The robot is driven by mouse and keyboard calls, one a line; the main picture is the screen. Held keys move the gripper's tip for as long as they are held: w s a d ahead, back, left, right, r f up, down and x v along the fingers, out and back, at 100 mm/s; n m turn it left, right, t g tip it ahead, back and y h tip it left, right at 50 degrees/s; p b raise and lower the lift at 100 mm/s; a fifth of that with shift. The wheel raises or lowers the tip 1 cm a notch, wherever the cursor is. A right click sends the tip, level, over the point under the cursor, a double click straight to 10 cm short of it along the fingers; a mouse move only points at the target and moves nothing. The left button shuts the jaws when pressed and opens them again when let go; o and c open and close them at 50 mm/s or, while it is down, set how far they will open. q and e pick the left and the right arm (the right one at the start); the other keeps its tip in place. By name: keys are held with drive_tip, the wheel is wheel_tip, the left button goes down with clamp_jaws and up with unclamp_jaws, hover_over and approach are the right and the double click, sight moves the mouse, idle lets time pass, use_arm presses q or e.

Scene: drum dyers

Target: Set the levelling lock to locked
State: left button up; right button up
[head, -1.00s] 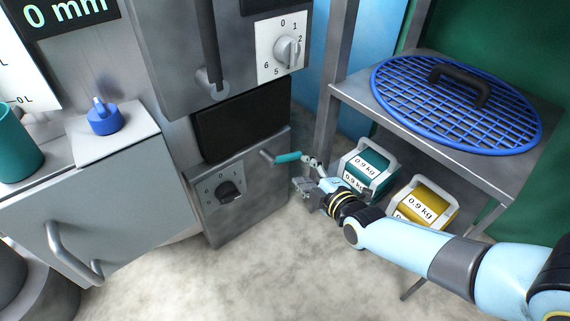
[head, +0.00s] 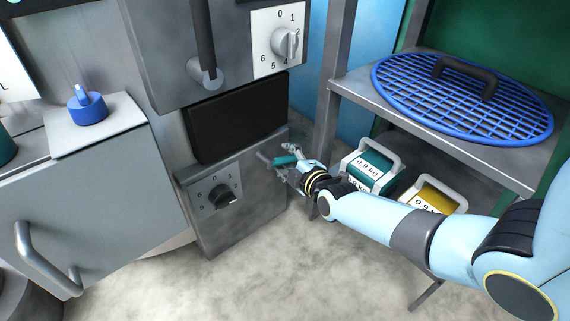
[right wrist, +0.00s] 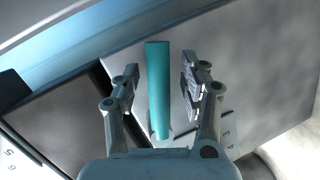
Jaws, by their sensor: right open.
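The levelling lock appears to be the lever with a teal grip (head: 285,160) on the lower grey cabinet panel, sticking out to the right of the black knob. My right gripper (head: 287,165) is at this lever, with its fingers around the grip. In the right wrist view the teal grip (right wrist: 158,90) lies between the two open fingers of my right gripper (right wrist: 158,88), with a gap on each side. The lever's inner end at the panel is partly hidden in the head view. My left gripper is not in view.
A black dial (head: 222,195) sits left of the lever, and a white numbered dial (head: 285,43) is above. To the right stands a metal shelf with a blue grate (head: 465,92); teal (head: 370,168) and yellow (head: 436,196) weights are below. The floor in front is clear.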

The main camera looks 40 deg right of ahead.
clamp_jaws()
idle(0.3)
idle(0.3)
